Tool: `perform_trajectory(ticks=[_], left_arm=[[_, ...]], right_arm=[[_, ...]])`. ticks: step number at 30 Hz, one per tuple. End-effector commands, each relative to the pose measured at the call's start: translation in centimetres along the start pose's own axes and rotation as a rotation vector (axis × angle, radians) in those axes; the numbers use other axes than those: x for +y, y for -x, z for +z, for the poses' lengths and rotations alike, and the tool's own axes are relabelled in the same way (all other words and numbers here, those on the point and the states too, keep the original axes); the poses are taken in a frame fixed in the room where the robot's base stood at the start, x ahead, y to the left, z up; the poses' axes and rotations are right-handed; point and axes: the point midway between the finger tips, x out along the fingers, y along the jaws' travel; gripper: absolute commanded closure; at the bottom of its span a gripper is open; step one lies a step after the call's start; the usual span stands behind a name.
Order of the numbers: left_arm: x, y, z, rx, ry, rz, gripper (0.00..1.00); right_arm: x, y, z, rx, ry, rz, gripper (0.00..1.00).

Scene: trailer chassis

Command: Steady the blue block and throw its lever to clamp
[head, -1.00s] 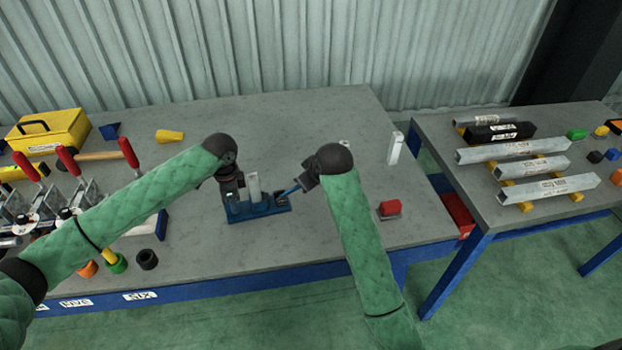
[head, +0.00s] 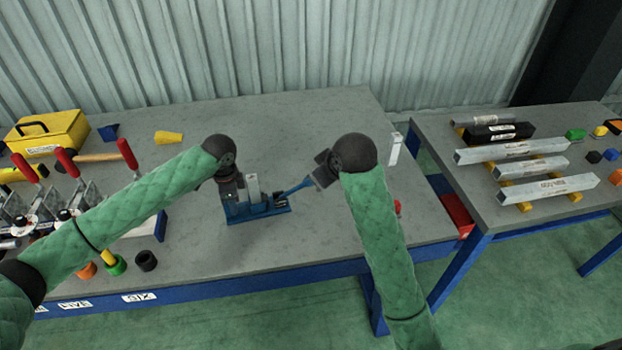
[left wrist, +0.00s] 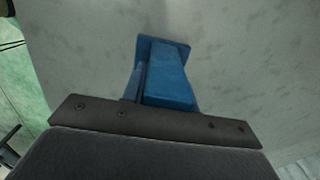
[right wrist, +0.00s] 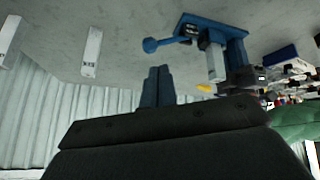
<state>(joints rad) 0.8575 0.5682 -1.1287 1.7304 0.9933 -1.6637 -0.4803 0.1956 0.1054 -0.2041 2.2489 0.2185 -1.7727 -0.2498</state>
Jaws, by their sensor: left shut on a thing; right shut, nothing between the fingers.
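The blue block (head: 262,213) stands on the grey table in the head view, with a pale upright piece on it. My left gripper (head: 234,205) is shut on the block's left part. In the left wrist view, blue parts (left wrist: 168,75) extend beyond the gripper; where fingers end and block begins is unclear. The block also shows in the right wrist view (right wrist: 225,35). Its blue lever (right wrist: 162,43) sticks out sideways there, with a rounded end. My right gripper (right wrist: 158,70) is shut and empty, fingertips close to the lever's end; I cannot tell whether they touch.
Clamps with red handles (head: 66,162) stand at the left, near a yellow toolbox (head: 50,133). A black ring (head: 146,260) lies near the front edge.

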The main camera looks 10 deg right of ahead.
Motion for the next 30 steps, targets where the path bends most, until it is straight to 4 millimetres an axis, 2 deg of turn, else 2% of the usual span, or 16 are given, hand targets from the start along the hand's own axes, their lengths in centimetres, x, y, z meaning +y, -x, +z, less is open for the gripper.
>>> perform_trajectory(ticks=[3, 9, 22, 23, 27, 28, 30], left_arm=[[0.0, 0.0, 0.0, 0.000, 0.000, 0.000, 1.00], [0.0, 0.0, 0.0, 0.000, 0.000, 0.000, 1.00], [0.0, 0.0, 0.0, 0.000, 0.000, 0.000, 1.00], [0.0, 0.0, 0.0, 0.000, 0.000, 0.000, 0.65], [0.0, 0.0, 0.0, 0.000, 0.000, 0.000, 0.38], [0.0, 0.0, 0.0, 0.000, 0.000, 0.000, 0.35], [0.0, 0.0, 0.0, 0.000, 0.000, 0.000, 0.35]], right_arm=[[0.4, 1.6, 0.2, 0.001, 0.000, 0.001, 1.00], [0.7, 2.9, 0.5, 0.000, 0.001, 0.000, 1.00], [0.7, 3.1, 0.5, 0.000, 0.000, 0.000, 1.00], [0.7, 3.1, 0.5, 0.000, 0.000, 0.000, 1.00], [0.7, 3.1, 0.5, 0.000, 0.000, 0.000, 1.00], [0.7, 3.1, 0.5, 0.000, 0.000, 0.000, 1.00], [0.7, 3.1, 0.5, 0.000, 0.000, 0.000, 1.00]])
